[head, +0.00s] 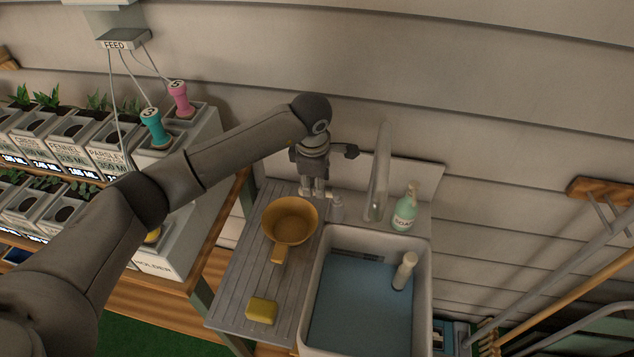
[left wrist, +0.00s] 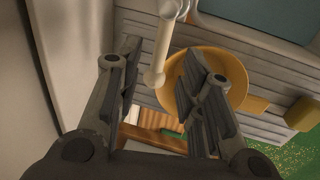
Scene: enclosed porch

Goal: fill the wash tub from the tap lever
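The wash tub (head: 424,300) is a white basin at lower centre in the head view. A flat blue surface like water fills its inside below the rim, and a pale upright peg (head: 405,270) stands in it. The grey tap (head: 379,172) rises behind; I see no stream. The pale tap lever (left wrist: 156,70) has a rounded end. My left gripper (head: 318,192) is over the back of the drainboard beside the tap base (head: 337,208). In the left wrist view its fingers (left wrist: 158,60) are apart, with the lever showing between them; contact is unclear. My right gripper is out of view.
A mustard dipper (head: 290,220) and a yellow sponge (head: 262,310) lie on the ridged drainboard (head: 238,290). A green soap bottle (head: 405,210) stands right of the tap. Planter shelves (head: 105,160) are at left, long-handled tools (head: 575,275) at right.

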